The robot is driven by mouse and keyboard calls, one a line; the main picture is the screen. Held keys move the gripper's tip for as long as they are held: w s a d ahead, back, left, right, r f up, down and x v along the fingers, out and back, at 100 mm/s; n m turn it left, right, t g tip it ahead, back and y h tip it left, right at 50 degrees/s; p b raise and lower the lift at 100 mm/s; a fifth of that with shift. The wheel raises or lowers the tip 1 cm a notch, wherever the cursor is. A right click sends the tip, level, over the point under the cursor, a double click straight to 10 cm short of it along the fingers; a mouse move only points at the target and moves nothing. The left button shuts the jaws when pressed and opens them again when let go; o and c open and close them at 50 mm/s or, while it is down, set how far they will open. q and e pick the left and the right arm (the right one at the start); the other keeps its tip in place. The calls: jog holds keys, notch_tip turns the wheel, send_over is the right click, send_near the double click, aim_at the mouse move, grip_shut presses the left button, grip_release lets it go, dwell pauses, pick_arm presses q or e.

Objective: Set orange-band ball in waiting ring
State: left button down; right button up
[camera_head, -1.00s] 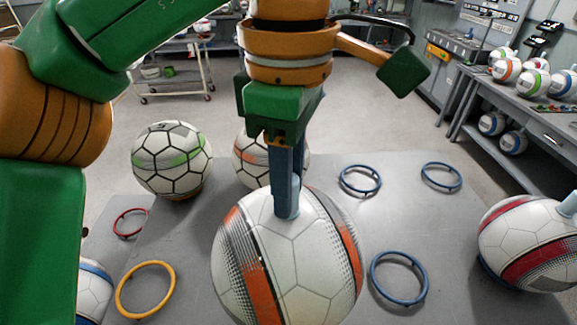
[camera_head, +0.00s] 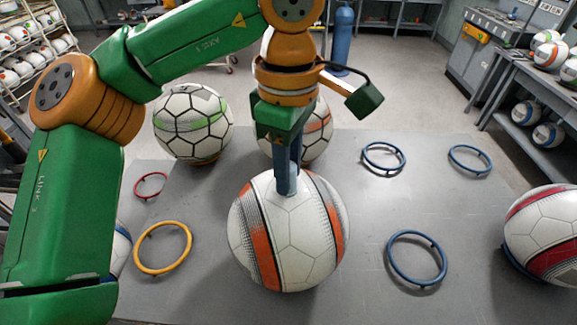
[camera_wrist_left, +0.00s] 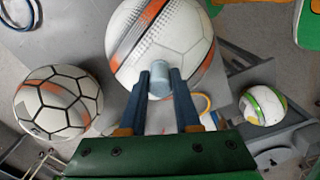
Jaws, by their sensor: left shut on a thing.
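The orange-band ball (camera_head: 292,236) is white with orange bands and dotted dark shading. It has a pale blue knob on top. My left gripper (camera_head: 287,190) points down and is shut on that knob. In the left wrist view the fingers (camera_wrist_left: 160,92) hug the knob (camera_wrist_left: 159,78) from both sides, with the ball (camera_wrist_left: 185,35) beyond. Whether the ball touches the table cannot be told. Empty rings lie around it: yellow (camera_head: 135,255), red (camera_head: 137,186), and blue ones (camera_head: 390,262), (camera_head: 364,153), (camera_head: 451,154). Which one is the waiting ring is not marked. My right gripper is out of view.
A green-band ball (camera_head: 192,135) stands at the back left of the grey table (camera_head: 345,220). Another ball with orange marks (camera_head: 318,130) is partly hidden behind my arm. A red-band ball (camera_head: 545,215) sits at the right edge, a blue-band ball (camera_head: 121,248) at the left.

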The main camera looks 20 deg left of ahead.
pick_arm(q)
jog(key=shift+f, duration=0.1)
jog(key=shift+f, duration=0.1)
jog(key=c, duration=0.6)
grip_release()
notch_tip(320, 180, up, 13)
jog(key=p, duration=0.5)
jog(key=shift+s+f+p, duration=0.1)
jog(key=shift+f+p, duration=0.1)
jog(key=shift+p, duration=0.1)
jog(key=shift+f, duration=0.1)
